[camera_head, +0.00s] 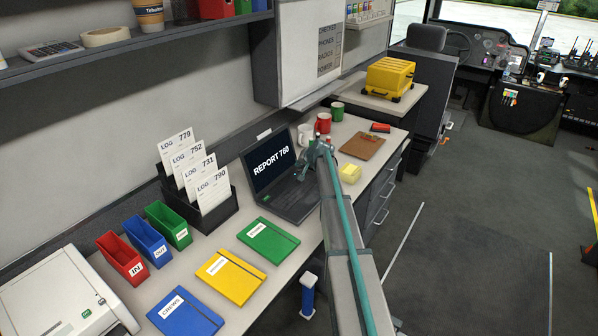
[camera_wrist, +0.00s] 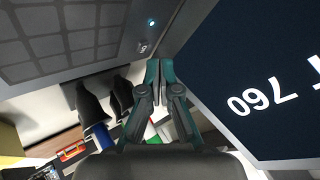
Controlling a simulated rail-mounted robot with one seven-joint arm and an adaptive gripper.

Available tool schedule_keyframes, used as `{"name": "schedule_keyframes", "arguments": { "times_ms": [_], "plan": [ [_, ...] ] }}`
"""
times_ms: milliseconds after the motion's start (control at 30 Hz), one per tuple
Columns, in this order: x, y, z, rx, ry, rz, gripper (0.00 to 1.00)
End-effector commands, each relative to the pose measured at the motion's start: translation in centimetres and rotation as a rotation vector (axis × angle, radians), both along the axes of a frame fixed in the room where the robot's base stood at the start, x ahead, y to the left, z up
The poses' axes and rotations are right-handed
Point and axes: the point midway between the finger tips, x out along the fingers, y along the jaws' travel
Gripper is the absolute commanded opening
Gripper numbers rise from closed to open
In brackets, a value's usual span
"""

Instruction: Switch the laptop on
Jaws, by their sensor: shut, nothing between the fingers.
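The dark laptop (camera_head: 280,206) stands open on the light desk. Its screen (camera_head: 268,163) is lit and reads "REPORT 760". The screen also shows in the wrist view (camera_wrist: 270,85), at the right. Near the hinge side of the keyboard deck is a small glowing round light (camera_wrist: 151,22), with a small marked label (camera_wrist: 142,46) beside it. My gripper (camera_head: 303,176) is over the right side of the laptop, near the screen's right edge. In the wrist view my gripper (camera_wrist: 158,64) is shut and empty, its tips close to the deck and screen. Whether they touch the laptop cannot be told.
A red mug (camera_head: 323,123), a white mug and a green mug stand behind my gripper. Green, yellow and blue folders (camera_head: 268,241) lie in front. A card rack (camera_head: 198,198) stands left of the laptop.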

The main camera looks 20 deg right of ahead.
Motion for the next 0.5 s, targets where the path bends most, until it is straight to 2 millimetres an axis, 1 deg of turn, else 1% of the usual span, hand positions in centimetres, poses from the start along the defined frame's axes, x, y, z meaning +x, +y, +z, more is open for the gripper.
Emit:
{"name": "schedule_keyframes", "arguments": {
  "times_ms": [167, 500],
  "plan": [
    [0.0, 0.0, 1.1, 0.0, -0.001, -0.001, 0.0],
    [0.0, 0.0, 4.2, 0.0, 0.0, 0.0, 0.0]
  ]
}}
